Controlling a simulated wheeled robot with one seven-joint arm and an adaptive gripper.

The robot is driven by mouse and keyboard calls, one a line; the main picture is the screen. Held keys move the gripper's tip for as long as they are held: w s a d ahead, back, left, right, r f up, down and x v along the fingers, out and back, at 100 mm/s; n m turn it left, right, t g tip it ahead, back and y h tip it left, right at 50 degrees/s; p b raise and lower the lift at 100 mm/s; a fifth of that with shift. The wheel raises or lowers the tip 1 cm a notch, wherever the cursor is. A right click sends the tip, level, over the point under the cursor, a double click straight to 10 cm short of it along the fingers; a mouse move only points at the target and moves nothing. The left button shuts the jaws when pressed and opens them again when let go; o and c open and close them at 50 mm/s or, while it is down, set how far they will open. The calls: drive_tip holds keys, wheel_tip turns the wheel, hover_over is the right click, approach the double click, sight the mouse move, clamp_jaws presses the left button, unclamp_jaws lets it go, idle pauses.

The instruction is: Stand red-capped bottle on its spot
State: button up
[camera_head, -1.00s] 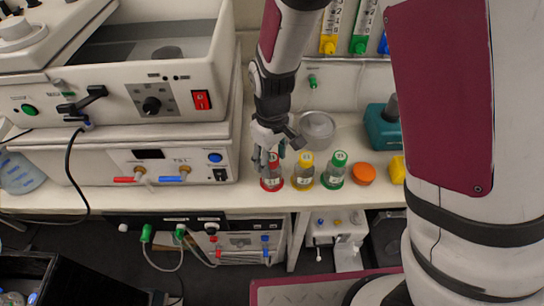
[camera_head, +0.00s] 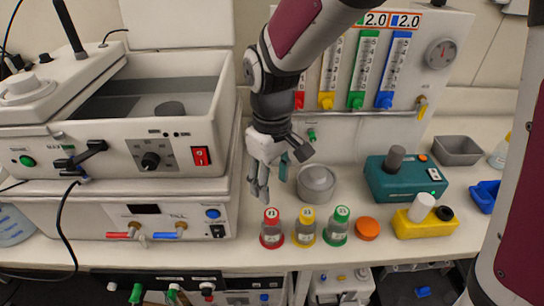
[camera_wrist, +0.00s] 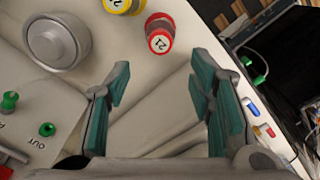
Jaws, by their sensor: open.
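The red-capped bottle (camera_head: 271,228) stands upright on the bench near its front edge, at the left end of a row of three. A red ring shows around its base.
The yellow-capped bottle (camera_head: 305,227) and green-capped bottle (camera_head: 338,225) stand close to its right, then an orange disc (camera_head: 368,229). A round metal pot (camera_head: 317,184) stands behind. The shaker unit (camera_head: 150,222) bounds the left. The bench's front edge is close.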

drive_tip(key=s+d+r+m+t, duration=0.5)
drive_tip(key=s+d+r+m, duration=0.3)
drive_tip(key=s+d+r, duration=0.6)
drive_tip(key=shift+d+r+m+t, duration=0.3)
drive_tip(key=shift+d+r, duration=0.5)
drive_tip(key=shift+d, duration=0.25)
drive_tip(key=shift+s, duration=0.1)
